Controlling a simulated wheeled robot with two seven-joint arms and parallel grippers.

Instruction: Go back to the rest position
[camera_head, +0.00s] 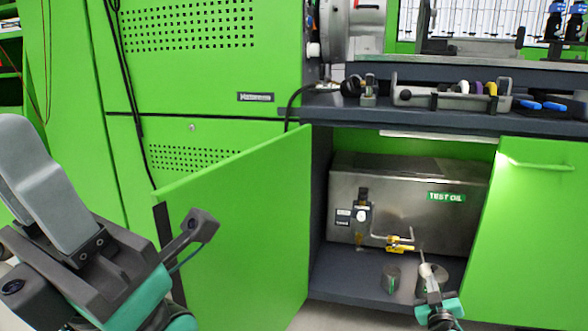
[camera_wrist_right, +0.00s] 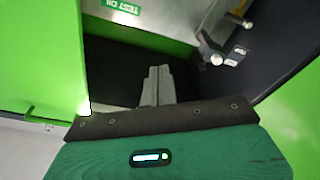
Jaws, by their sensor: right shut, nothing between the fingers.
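My right gripper (camera_head: 428,275) is in front of the open cabinet at the lower right of the head view. In the right wrist view its two grey fingers (camera_wrist_right: 158,72) are together with nothing between them. They point towards the dark cabinet interior. My left arm comes in at the lower left of the head view, with a grey part, dark brackets and a teal body (camera_head: 145,300). The opening of the left gripper cannot be made out.
The cabinet holds a steel test oil tank (camera_head: 405,185) with a yellow-handled valve (camera_head: 400,243). Tools lie on the dark worktop (camera_head: 420,118) above.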

